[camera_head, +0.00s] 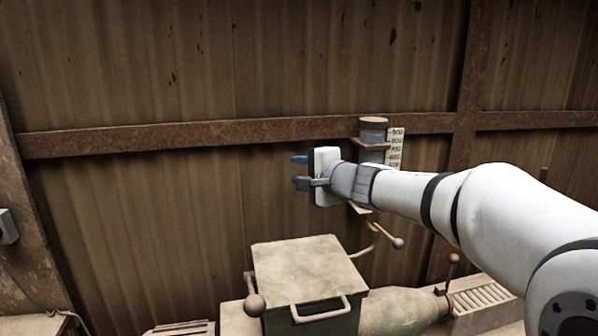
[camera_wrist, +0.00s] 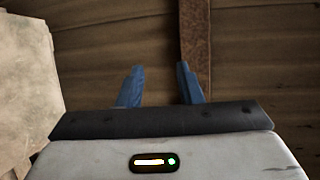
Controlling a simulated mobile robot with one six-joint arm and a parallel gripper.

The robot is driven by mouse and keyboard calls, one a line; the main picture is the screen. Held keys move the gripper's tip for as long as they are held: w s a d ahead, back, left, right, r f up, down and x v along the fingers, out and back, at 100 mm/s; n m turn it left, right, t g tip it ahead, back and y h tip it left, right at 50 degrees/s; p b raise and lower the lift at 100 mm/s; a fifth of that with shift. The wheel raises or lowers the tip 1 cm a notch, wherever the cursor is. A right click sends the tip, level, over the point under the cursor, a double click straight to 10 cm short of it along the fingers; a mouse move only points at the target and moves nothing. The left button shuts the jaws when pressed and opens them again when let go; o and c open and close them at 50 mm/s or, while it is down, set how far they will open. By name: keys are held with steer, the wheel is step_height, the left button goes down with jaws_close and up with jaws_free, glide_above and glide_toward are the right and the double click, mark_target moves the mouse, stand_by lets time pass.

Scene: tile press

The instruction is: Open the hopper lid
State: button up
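The hopper lid (camera_head: 309,267) is a worn beige square plate lying shut on top of the machine's hopper. A looped handle (camera_head: 320,311) is at its front edge. My gripper (camera_head: 298,171) is above the lid and apart from it, with its blue fingers pointing left. The fingers are spread with nothing between them, as the wrist view (camera_wrist: 160,72) also shows. A pale worn surface at the left of the wrist view looks like the lid, but I cannot be sure.
A ball-ended lever (camera_head: 255,305) stands at the lid's left front. Another lever (camera_head: 397,243) is behind right, near a blue cylinder (camera_head: 373,130) with a scale (camera_head: 396,148). A rusty beam (camera_head: 200,134) crosses the corrugated wall. The space left of my gripper is clear.

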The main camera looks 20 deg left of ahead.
steer(key=b+v, duration=0.1)
steer(key=v, duration=0.6)
steer(key=shift+b, duration=0.4)
steer(key=shift+s+d, duration=0.1)
steer(key=shift+d, duration=0.05)
steer(key=shift+c, duration=0.2)
